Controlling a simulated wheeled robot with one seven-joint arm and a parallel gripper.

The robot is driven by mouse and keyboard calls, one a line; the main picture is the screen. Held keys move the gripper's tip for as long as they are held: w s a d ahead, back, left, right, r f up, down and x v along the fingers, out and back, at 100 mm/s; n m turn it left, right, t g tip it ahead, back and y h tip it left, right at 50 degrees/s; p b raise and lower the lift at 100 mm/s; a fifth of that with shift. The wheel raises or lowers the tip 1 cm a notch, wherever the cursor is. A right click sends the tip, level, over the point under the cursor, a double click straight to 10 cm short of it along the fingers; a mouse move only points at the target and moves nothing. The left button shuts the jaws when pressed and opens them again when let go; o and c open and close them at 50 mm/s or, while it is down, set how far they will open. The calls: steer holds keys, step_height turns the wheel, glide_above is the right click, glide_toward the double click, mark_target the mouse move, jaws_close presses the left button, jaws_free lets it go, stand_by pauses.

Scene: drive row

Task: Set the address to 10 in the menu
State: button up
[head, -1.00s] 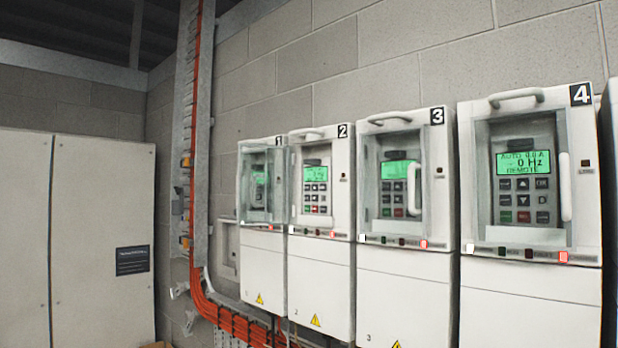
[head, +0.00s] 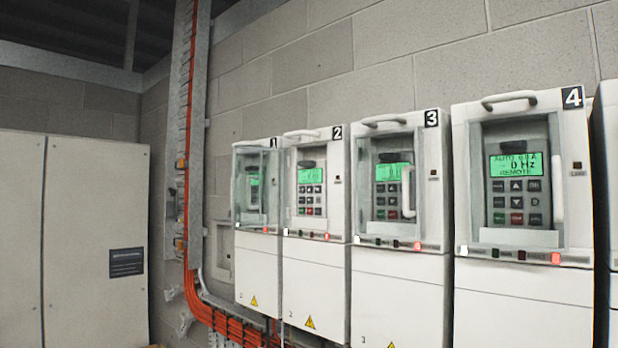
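Several white drive units stand in a row along the block wall, numbered 1 to 4. Drive 1 (head: 257,268) is farthest, then drive 2 (head: 313,282), drive 3 (head: 400,292) and drive 4 (head: 522,305), the nearest. Each has a green-lit display and a keypad. The display of drive 4 (head: 516,166) reads "AUTO", "0 Hz" and "REMOTE"; its keypad (head: 516,201) has several grey keys, one green and one red. The other displays are too small to read. No menu or address shows. My gripper is not in view.
A large pale cabinet (head: 70,230) with a dark label plate (head: 126,262) stands at the left. Orange cables (head: 225,322) run down a wall tray and along below the drives. Another unit's edge (head: 607,180) shows at the right. The floor is not in view.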

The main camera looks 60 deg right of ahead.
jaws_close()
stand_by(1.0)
